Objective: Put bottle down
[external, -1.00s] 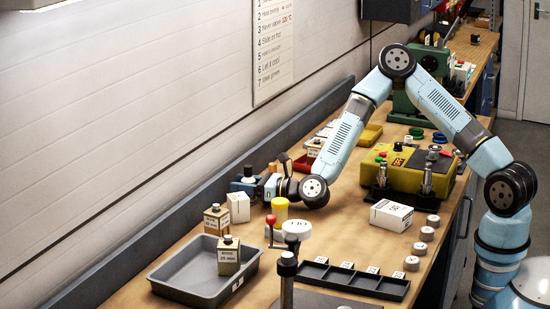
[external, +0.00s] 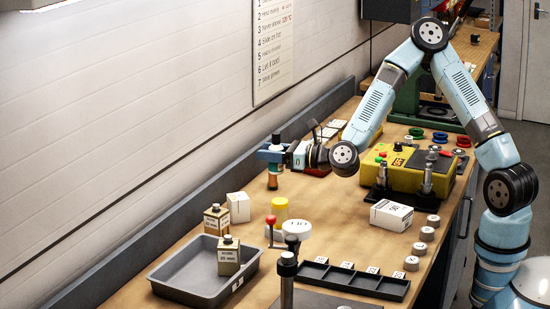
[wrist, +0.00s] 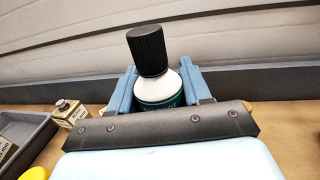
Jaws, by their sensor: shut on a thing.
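The bottle (wrist: 158,92) is white with a dark green label and a black ribbed cap in the wrist view. My gripper (wrist: 157,88) is shut around its body, one blue finger on each side. In the external view my gripper (external: 272,154) holds the bottle (external: 273,183) roughly upright near the wall side of the bench.
A grey tray (external: 165,283) with a small square can (external: 228,257) stands at front left. Another can (external: 216,219), a white box (external: 238,207) and a yellow cylinder (external: 280,210) stand nearby. A yellow machine (external: 405,178) is to the right.

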